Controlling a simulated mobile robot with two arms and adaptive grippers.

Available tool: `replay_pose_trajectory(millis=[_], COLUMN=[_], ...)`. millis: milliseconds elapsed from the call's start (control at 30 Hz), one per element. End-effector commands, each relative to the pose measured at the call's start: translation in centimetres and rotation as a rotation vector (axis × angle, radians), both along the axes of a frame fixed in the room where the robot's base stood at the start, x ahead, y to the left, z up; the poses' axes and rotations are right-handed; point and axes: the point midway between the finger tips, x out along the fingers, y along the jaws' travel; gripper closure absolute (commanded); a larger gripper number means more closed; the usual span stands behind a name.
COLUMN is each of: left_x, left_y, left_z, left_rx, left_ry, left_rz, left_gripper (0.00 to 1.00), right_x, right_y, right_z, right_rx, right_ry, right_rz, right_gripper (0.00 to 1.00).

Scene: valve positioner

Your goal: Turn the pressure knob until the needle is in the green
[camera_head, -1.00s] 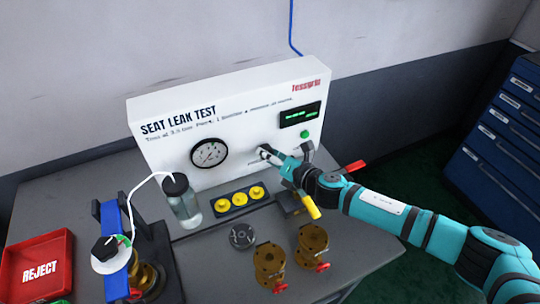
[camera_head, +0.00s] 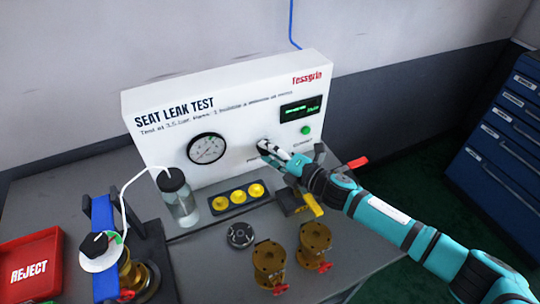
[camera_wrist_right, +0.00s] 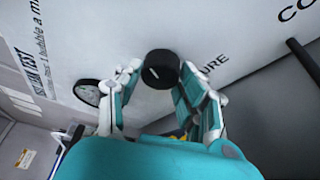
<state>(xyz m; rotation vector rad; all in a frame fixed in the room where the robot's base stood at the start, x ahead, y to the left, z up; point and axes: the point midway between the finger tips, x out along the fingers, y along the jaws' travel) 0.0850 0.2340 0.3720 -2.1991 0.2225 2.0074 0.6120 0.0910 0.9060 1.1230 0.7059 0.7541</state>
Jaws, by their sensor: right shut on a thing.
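The black pressure knob (camera_wrist_right: 162,70) is on the white test panel (camera_head: 150,135), between my right gripper's fingers in the wrist view. The round gauge (camera_head: 207,148), with a white face and black rim, is to the left of the knob. Its needle and coloured zones are too small to read surely. In the wrist view the gauge (camera_wrist_right: 88,92) is seen at a steep angle. My left gripper is not in view.
A green button (camera_head: 306,129) and a small display (camera_head: 300,110) are above and right of the knob. Below the panel are a clear bottle (camera_head: 182,203), yellow caps in a dark holder (camera_head: 239,208) and brass valve bodies (camera_head: 270,262). A red reject tray (camera_head: 30,262) is at left.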

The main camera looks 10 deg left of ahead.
Motion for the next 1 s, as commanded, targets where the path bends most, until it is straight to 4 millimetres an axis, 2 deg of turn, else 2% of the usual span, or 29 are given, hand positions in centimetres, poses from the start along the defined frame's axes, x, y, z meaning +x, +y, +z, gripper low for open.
replay_pose_trajectory(millis=[233, 800, 833, 1000], left_x=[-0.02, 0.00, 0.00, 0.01], left_y=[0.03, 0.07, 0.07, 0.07], left_z=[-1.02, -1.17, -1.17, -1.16], left_rx=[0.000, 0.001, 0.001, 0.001], left_ry=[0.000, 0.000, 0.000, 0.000], left_rz=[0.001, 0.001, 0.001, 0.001], left_gripper=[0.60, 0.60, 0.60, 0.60], right_x=[-0.04, -0.04, -0.04, -0.02], right_y=[-0.02, -0.03, -0.03, -0.02], right_z=[-0.33, -0.23, -0.23, -0.19], right_rx=[0.085, 0.116, 0.116, 0.115], right_ry=[0.060, 0.082, 0.082, 0.081], right_rz=[-0.001, -0.001, -0.001, -0.001], right_gripper=[0.93, 0.93, 0.59, 0.38])
